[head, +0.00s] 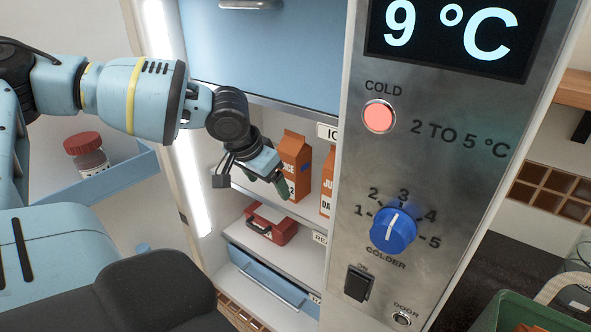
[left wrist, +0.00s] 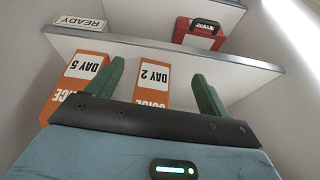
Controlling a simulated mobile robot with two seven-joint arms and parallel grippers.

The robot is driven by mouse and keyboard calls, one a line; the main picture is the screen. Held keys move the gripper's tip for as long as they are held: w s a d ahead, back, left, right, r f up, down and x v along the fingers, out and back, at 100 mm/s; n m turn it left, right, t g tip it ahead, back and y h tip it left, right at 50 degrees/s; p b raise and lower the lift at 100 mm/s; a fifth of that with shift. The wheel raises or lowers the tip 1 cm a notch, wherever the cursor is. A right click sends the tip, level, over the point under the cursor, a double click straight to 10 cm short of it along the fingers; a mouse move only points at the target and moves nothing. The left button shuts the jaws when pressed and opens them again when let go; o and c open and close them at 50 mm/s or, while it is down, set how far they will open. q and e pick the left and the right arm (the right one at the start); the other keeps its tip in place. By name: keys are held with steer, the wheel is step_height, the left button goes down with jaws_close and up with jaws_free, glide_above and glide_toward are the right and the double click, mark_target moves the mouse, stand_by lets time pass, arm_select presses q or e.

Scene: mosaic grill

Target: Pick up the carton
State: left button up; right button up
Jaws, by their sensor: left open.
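Two orange cartons with white panels stand on the upper shelf of the cold cabinet: a left one (head: 295,163) and a right one (head: 327,184), partly hidden by the control panel. My left gripper (head: 262,178) is open beside the left carton, its fingers low on the carton's left side. In the left wrist view, the carton marked "DAY 2" (left wrist: 152,84) appears between my two green fingertips (left wrist: 158,70), and the carton marked "DAY 5" (left wrist: 84,76) is to the left, partly behind a finger. I cannot tell whether the fingers touch anything. My right gripper is not in view.
A red case (head: 271,225) sits on the shelf below, above a blue drawer (head: 265,275). The control panel (head: 400,180) borders the cabinet on the right. A red-capped jar (head: 87,155) stands in a blue tray at left. A green crate (head: 530,315) is at bottom right.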

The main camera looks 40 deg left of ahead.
mark_target(294, 165)
arm_select(q)
steer(key=w+b, duration=0.1)
steer(key=w, duration=0.4)
steer(key=shift+w+f, duration=0.15)
steer(key=shift+f, duration=0.05)
steer(key=shift+w+f, duration=0.1)
steer(key=shift+f, duration=0.2)
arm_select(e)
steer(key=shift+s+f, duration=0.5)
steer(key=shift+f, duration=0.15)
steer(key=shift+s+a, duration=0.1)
arm_select(q)
steer(key=shift+c, duration=0.3)
steer(key=c, duration=1.4)
